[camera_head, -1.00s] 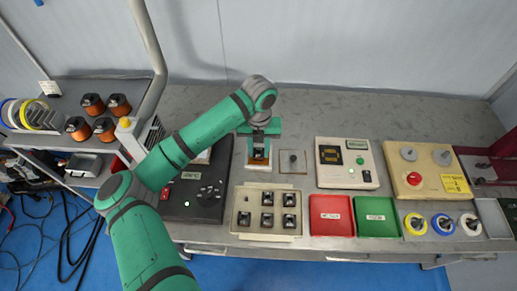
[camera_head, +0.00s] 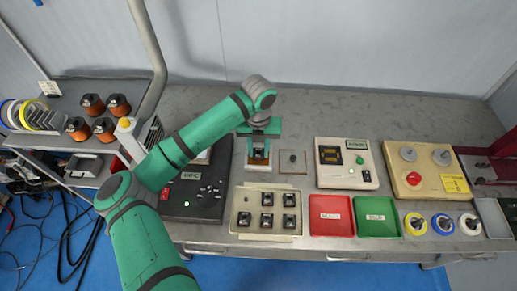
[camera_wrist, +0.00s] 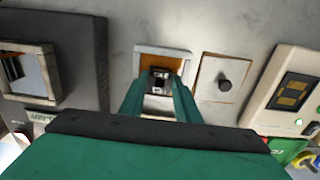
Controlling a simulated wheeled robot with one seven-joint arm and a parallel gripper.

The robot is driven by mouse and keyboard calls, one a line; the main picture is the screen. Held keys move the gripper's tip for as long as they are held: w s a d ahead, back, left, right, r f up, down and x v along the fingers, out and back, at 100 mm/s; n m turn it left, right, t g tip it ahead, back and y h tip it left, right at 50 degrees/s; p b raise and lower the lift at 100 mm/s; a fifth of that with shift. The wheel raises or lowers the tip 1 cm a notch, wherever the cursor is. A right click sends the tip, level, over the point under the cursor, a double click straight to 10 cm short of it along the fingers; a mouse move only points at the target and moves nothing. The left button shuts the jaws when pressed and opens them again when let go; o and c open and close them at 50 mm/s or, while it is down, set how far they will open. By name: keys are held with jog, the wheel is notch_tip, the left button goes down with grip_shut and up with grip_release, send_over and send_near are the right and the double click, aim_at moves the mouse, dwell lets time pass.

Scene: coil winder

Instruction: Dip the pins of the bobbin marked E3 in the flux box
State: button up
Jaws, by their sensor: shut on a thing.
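My gripper (camera_head: 258,150) is shut on a small dark bobbin (camera_wrist: 158,80), held between the two green fingertips in the wrist view. No E3 mark is readable on it. The flux box (camera_wrist: 178,53), a small pale-rimmed box with an orange inside, lies right behind the bobbin in the wrist view. In the head view the flux box (camera_head: 258,168) is under my gripper. The bobbin overlaps the box's near part. Its pins are hidden, and I cannot tell whether they touch the flux.
A pale tray (camera_head: 266,235) with several dark bobbins stands in front. A square plate with a black knob (camera_wrist: 225,82) is right of the flux box. A dark machine (camera_head: 190,205) is left. Red (camera_head: 331,216) and green (camera_head: 377,217) bins stand right of the tray.

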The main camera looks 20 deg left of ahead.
jog(key=shift+r, duration=0.1)
jog(key=shift+r, duration=2.65)
